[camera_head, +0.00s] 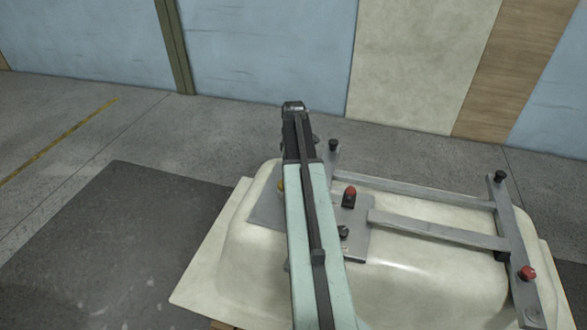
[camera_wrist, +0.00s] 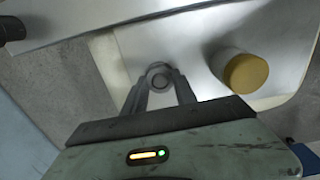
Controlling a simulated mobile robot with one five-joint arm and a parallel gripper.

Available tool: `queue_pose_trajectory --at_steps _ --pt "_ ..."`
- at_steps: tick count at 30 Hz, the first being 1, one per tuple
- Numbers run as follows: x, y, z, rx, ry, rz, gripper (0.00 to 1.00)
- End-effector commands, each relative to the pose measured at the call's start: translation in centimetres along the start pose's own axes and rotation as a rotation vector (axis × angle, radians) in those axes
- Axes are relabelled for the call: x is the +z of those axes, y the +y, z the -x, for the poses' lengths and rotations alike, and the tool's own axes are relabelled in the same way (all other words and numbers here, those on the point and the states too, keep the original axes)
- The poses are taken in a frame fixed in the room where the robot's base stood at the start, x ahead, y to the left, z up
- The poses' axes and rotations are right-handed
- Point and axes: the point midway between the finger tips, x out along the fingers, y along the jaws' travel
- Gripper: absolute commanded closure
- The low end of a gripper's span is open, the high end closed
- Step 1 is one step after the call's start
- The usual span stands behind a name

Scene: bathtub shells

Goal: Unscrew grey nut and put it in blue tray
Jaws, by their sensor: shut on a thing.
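My gripper (camera_wrist: 159,84) is shut on a small round grey nut (camera_wrist: 160,76) in the wrist view. A finger lies on each side of it, and a lighter round centre shows in its ring. I cannot tell whether the nut is still on a thread. In the head view my arm reaches over the cream bathtub shell (camera_head: 430,282), and the gripper's fingertips and the nut are hidden there.
A yellow-capped post (camera_wrist: 245,72) stands right of the nut. A grey metal frame (camera_head: 430,230) lies across the shell, with a red knob (camera_head: 350,193), another red knob (camera_head: 527,272) and black knobs (camera_head: 500,176). Open floor (camera_head: 100,250) lies to the left.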

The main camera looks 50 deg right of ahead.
Motion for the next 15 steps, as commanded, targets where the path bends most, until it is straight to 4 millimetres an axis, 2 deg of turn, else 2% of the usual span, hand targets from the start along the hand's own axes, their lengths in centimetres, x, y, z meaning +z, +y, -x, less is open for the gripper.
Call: queue_pose_trajectory --at_steps 2,15 --pt "-0.05 -0.13 0.0 -0.003 0.001 0.089 1.0" --pt "-0.07 -0.24 -0.01 -0.005 0.004 0.984 1.0"
